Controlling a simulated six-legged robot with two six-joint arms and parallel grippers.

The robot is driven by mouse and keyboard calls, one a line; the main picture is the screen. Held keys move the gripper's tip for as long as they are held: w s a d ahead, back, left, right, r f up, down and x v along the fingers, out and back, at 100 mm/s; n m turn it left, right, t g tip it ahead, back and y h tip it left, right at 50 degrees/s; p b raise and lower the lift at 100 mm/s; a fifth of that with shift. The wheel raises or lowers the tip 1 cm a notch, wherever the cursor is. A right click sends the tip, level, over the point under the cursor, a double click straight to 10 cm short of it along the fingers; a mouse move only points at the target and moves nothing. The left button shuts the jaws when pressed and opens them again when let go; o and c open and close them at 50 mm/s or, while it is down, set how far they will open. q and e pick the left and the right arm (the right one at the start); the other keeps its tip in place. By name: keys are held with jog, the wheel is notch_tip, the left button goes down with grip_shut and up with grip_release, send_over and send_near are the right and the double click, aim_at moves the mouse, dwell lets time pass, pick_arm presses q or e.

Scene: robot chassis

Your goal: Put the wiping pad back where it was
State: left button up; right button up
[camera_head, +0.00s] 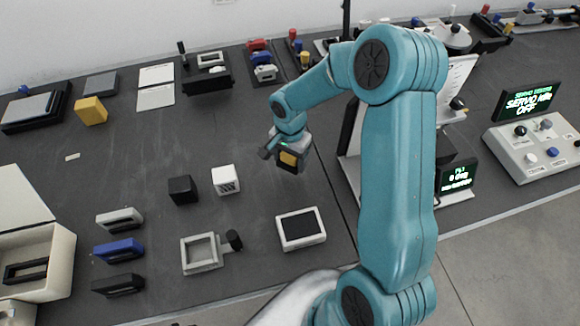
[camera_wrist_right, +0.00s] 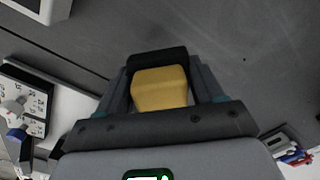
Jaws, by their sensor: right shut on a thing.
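My right gripper (camera_head: 289,158) is shut on a small yellow block, the likely wiping pad (camera_head: 289,159). In the right wrist view, the yellow pad (camera_wrist_right: 160,88) sits between the two fingers (camera_wrist_right: 160,85), with a dark piece along its far edge. In the head view the gripper hangs over the dark table, beyond a white tray with a dark inset (camera_head: 300,228). Its exact height above the table is hard to tell. Another yellow block (camera_head: 91,111) lies tilted at the back left. My left gripper is not in view.
A white cube (camera_head: 225,179) and a black cube (camera_head: 183,190) stand left of the gripper. A pale square frame (camera_head: 201,254) is in front of them. Control boxes with green displays (camera_head: 530,145) stand at right.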

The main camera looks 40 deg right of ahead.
aim_at(290, 176)
jog(key=shift+w+f, duration=0.1)
jog(key=shift+f, duration=0.8)
notch_tip(290, 176, down, 4)
jog(key=shift+r, duration=0.1)
jog(key=o, duration=1)
